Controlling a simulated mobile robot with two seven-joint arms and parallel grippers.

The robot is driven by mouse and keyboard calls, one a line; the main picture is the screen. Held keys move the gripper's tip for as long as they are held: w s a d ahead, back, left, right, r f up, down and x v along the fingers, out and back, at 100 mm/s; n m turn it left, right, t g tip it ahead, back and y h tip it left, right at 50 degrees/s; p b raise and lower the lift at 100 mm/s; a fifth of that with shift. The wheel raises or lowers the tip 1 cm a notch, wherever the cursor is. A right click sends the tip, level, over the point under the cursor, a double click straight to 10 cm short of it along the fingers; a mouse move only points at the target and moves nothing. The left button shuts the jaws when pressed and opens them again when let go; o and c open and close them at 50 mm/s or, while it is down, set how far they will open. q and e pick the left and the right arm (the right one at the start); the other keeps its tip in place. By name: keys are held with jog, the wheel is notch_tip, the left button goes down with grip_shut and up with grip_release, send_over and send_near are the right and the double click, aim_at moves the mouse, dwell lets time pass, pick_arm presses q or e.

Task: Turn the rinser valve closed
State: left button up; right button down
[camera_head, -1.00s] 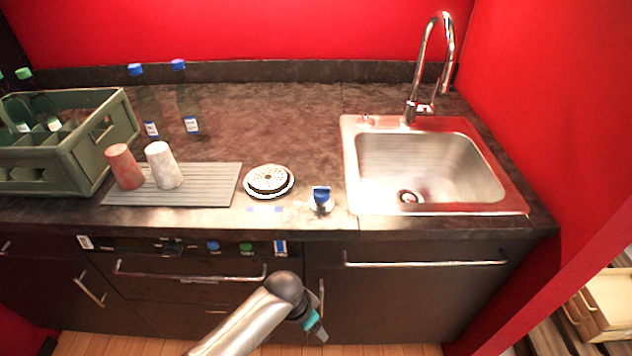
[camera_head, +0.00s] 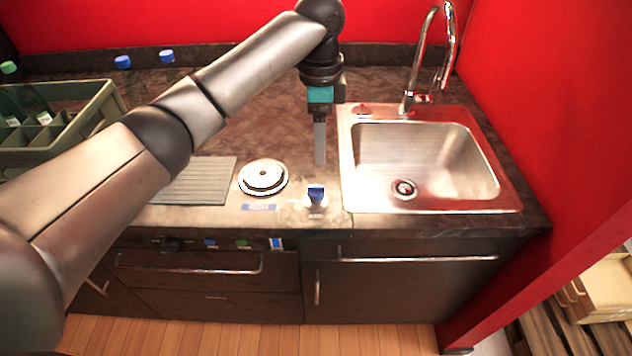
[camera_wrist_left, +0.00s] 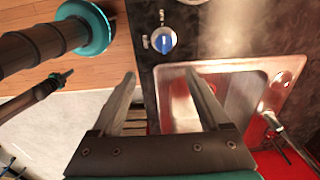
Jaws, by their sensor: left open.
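The rinser valve (camera_head: 316,193) is a small blue handle on a pale round base at the counter's front edge, left of the sink. It also shows in the left wrist view (camera_wrist_left: 163,42), just above the gap between the fingertips. My left gripper (camera_head: 320,162) points down behind the valve in the head view, apart from it. In the left wrist view its two fingers (camera_wrist_left: 161,78) are spread with nothing between them. The round rinser (camera_head: 263,175) sits left of the valve. No right gripper jaws can be made out.
The steel sink (camera_head: 430,165) with its tall faucet (camera_head: 410,90) lies right of my gripper. A grey ridged mat (camera_head: 200,183) and a green crate (camera_head: 85,120) are at left. My left arm hides part of the counter. Two blue-capped bottles (camera_head: 124,62) stand behind.

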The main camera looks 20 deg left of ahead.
aim_at(316, 186)
pick_arm(q)
jog(key=f, duration=0.4)
jog(key=f+b, duration=0.1)
jog(key=f, duration=0.4)
jog(key=a+f, duration=0.1)
jog(key=f, duration=0.3)
jog(key=shift+w+f+b, duration=0.3)
jog(key=shift+w, duration=0.1)
grip_shut()
